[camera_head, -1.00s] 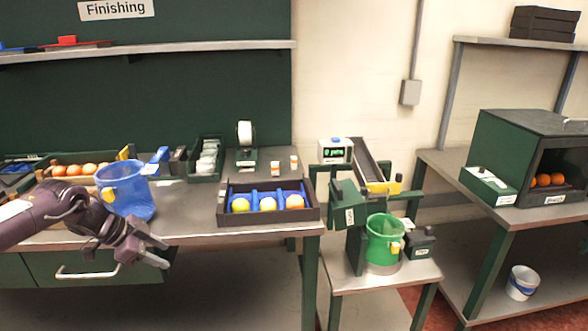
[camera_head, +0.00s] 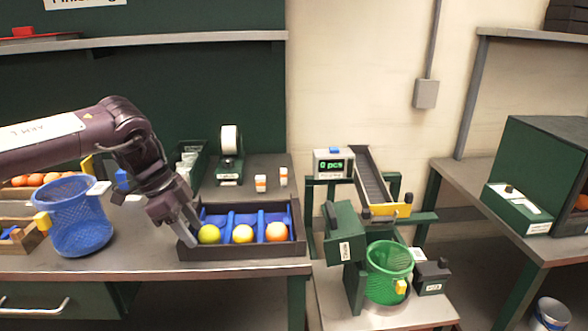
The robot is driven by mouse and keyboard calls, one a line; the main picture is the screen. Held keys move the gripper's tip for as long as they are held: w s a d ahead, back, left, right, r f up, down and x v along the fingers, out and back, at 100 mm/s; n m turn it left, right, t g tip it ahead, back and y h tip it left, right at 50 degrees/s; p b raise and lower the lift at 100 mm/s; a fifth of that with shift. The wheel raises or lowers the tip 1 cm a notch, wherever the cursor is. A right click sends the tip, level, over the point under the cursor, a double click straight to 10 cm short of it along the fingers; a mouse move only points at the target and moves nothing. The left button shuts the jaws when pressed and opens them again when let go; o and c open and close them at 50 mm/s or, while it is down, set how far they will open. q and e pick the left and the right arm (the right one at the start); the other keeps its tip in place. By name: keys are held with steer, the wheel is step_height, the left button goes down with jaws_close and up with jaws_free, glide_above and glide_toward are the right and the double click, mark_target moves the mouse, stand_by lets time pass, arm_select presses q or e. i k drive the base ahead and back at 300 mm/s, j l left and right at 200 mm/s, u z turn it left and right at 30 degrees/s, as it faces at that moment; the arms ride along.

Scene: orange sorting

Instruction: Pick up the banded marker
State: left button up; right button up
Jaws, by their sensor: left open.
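My left gripper (camera_head: 186,232) reaches down over the left end of a dark tray (camera_head: 240,252), close beside a green-yellow ball (camera_head: 209,234). It is open, with nothing visible between its fingers. Behind the tray stand two small white items with orange bands, one on the left (camera_head: 260,183) and one on the right (camera_head: 283,177). They are too small to tell whether either is the banded marker. My right gripper is not in view.
A blue basket (camera_head: 80,228) stands left on the bench, beneath my left arm. A tape-like roll dispenser (camera_head: 230,158) stands behind the tray. Right are a counter display (camera_head: 333,164), a chute (camera_head: 371,181) and a green basket (camera_head: 388,274). Bare bench lies around the banded items.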

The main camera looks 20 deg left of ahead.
mark_target(283, 171)
steer(key=i, duration=1.3)
